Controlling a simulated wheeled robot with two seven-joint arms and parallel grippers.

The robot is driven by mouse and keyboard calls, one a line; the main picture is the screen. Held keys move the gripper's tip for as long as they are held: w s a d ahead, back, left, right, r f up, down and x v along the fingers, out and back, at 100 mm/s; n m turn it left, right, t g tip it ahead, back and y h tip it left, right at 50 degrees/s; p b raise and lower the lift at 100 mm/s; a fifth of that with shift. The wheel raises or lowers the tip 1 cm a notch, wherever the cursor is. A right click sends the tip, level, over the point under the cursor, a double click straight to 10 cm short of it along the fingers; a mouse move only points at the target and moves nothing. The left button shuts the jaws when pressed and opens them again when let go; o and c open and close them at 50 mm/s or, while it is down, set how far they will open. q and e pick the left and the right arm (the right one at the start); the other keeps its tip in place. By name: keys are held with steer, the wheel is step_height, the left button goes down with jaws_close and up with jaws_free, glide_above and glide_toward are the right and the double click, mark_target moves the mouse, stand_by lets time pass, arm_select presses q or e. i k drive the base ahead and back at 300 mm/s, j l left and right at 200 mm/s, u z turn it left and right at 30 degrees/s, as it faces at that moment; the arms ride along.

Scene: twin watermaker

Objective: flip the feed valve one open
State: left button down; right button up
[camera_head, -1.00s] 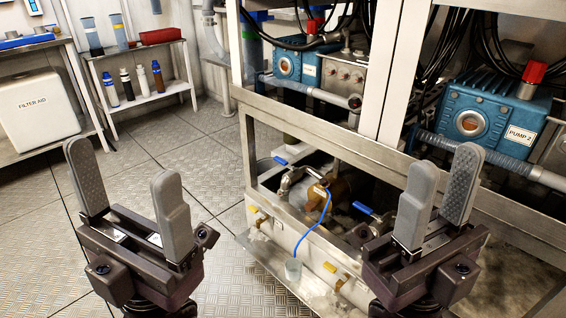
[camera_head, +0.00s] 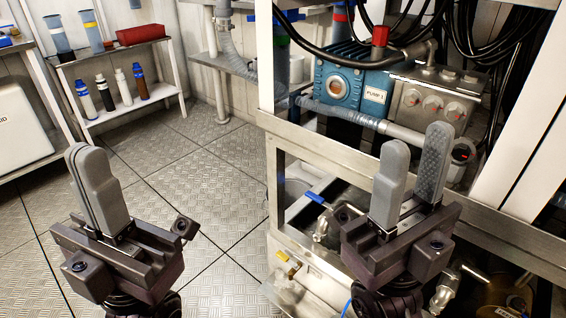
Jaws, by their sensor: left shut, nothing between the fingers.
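A valve with a blue lever handle (camera_head: 315,197) shows inside the lower bay of the metal frame, just left of my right gripper. A small yellow handle (camera_head: 288,262) sits lower down on the frame's front left. I cannot read a label on either, so I cannot tell which is feed valve one. My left gripper (camera_head: 86,155) is shut and empty, over the floor at the left, well apart from the valves. My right gripper (camera_head: 412,150) is open and empty, in front of the frame, hiding part of the lower pipework.
The metal frame's left post (camera_head: 268,120) and front rail (camera_head: 340,158) bound the lower bay. Blue Pump 1 (camera_head: 337,88) and a grey pipe (camera_head: 365,122) lie above. A shelf (camera_head: 135,103) with bottles stands at the back left. The floor (camera_head: 205,170) between is clear.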

mark_target(314, 197)
steer(key=i+j, duration=1.1)
steer(key=i, duration=0.15)
steer(key=i+j, duration=1.15)
steer(key=i+z, duration=0.1)
steer(key=z, duration=2.65)
steer(key=i+l, duration=0.1)
steer(key=l, duration=0.25)
steer(key=i+l, duration=0.1)
steer(key=l, duration=0.25)
steer(key=i+l, duration=0.1)
steer(key=l, duration=0.25)
steer(key=i+l, duration=0.1)
steer(key=l, duration=0.25)
